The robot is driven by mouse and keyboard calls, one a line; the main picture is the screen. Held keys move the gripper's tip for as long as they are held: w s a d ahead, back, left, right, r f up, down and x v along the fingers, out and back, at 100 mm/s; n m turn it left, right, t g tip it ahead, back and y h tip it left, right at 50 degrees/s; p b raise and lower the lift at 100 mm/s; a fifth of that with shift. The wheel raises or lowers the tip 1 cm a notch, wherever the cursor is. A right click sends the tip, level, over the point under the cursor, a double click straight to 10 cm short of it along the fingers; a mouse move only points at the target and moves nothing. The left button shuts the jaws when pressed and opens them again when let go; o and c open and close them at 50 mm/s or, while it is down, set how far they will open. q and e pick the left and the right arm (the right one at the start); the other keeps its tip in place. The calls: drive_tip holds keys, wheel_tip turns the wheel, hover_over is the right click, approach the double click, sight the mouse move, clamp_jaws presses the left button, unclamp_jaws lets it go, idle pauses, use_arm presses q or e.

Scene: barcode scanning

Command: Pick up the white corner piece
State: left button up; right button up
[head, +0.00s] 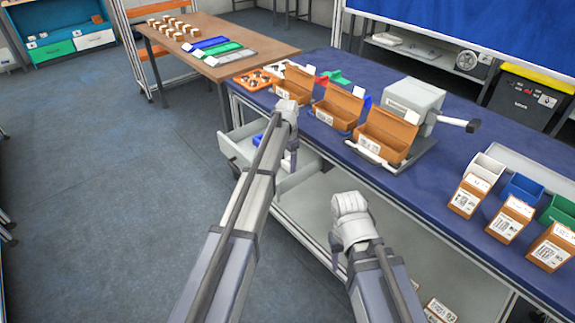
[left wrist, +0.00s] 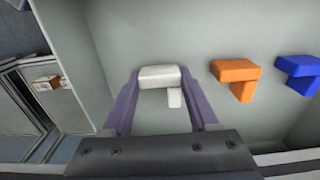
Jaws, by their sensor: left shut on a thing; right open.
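The white corner piece (left wrist: 160,77) is an L-shaped block between the two purple fingers of my left gripper (left wrist: 160,100) in the left wrist view. The left gripper is shut on it, inside the open grey drawer. My right gripper (head: 349,205) is open and empty in front of the workbench.
The drawer walls stand close around my left gripper. Above it, the blue workbench (head: 440,160) carries open orange boxes (head: 338,106), a grey machine (head: 412,100) and bins. A brown table (head: 175,50) stands behind. The floor at left is clear.

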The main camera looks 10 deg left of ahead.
sight(287, 162)
use_arm(q)
drive_tip(key=c, duration=0.7)
wheel_tip(287, 162, up, 10)
drive_tip(key=p, duration=1)
